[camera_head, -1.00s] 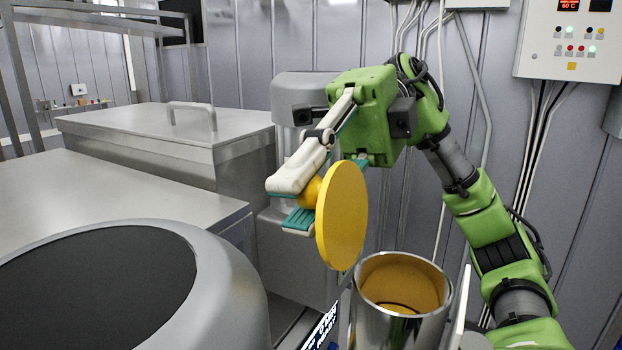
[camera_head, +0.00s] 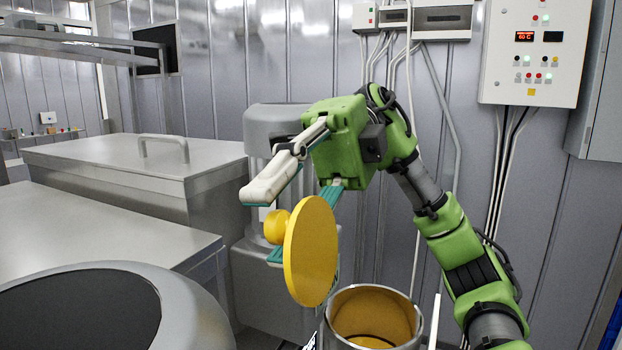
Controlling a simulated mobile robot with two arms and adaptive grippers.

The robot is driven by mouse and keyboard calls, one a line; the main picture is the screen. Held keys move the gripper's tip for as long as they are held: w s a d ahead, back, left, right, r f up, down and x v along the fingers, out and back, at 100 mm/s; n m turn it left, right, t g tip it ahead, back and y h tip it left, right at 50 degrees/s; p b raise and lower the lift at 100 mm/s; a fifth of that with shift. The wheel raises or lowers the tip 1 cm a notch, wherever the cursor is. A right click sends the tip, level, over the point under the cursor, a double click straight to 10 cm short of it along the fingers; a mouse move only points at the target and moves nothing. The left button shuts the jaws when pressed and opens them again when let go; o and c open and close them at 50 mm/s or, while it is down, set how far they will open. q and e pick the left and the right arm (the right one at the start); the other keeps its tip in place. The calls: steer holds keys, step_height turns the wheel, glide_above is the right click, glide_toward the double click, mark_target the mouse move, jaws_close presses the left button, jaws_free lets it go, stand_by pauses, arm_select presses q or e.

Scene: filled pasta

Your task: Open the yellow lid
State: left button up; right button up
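The yellow lid (camera_head: 312,252) stands nearly on edge, above and to the left of the open metal container (camera_head: 345,335). Its round yellow knob (camera_head: 276,226) points left. My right gripper (camera_head: 262,228) is open around the knob, with the pale upper finger clear above it. The teal lower finger is partly hidden behind the lid and seems to touch or support the knob or lid; I cannot tell which. The container's mouth is uncovered and shows a yellowish inside. My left gripper is not in view.
A grey round machine with a dark top (camera_head: 80,315) stands at the lower left. Steel counters (camera_head: 90,230) and a handled steel box (camera_head: 140,165) lie behind it. A control panel (camera_head: 535,65) hangs on the back wall at the right.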

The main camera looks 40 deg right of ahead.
steer(key=v, duration=1)
steer(key=shift+d, duration=0.2)
stand_by(0.3)
